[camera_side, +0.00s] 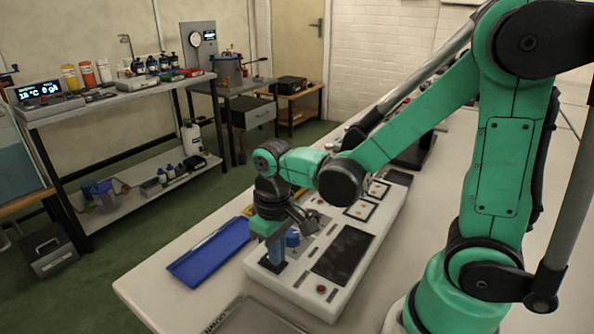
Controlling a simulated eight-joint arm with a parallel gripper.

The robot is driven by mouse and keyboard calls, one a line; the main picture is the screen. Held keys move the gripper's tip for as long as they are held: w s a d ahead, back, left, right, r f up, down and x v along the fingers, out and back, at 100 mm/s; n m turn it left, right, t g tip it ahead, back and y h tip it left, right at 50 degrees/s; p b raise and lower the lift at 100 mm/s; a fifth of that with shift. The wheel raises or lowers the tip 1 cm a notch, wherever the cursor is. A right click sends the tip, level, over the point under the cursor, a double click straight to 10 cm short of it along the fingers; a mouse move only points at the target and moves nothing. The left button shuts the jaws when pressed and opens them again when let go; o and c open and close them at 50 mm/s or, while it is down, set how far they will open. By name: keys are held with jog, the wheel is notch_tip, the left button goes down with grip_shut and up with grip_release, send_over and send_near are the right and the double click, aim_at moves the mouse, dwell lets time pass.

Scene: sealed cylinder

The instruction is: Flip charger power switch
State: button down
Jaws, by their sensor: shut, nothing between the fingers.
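A long white device (370,267) with a control panel on top lies on the table; it may be the charger. Its top has a dark flat panel (343,253), a small red button (321,289) near the front end and a blue part (293,238) beside my gripper. My gripper (273,266) is shut and empty, pointing down over the front left end of the device, by a dark patch on its top. I cannot tell whether it touches the device. I cannot make out a power switch; my gripper and wrist hide part of the panel.
A blue tray (208,253) lies on the white table (150,285) to the left of the device. A grey flat object (255,318) lies at the front edge. More items stand behind the device. A shelf bench (115,105) with bottles is across the floor.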

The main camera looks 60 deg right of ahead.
jog(key=shift+r, duration=3.5)
jog(key=t, duration=0.2)
jog(key=d+r+t, duration=0.1)
jog(key=t, duration=0.4)
jog(key=shift+w+d+r, duration=0.1)
jog(key=shift+d+r, duration=0.15)
jog(key=shift+r, duration=0.05)
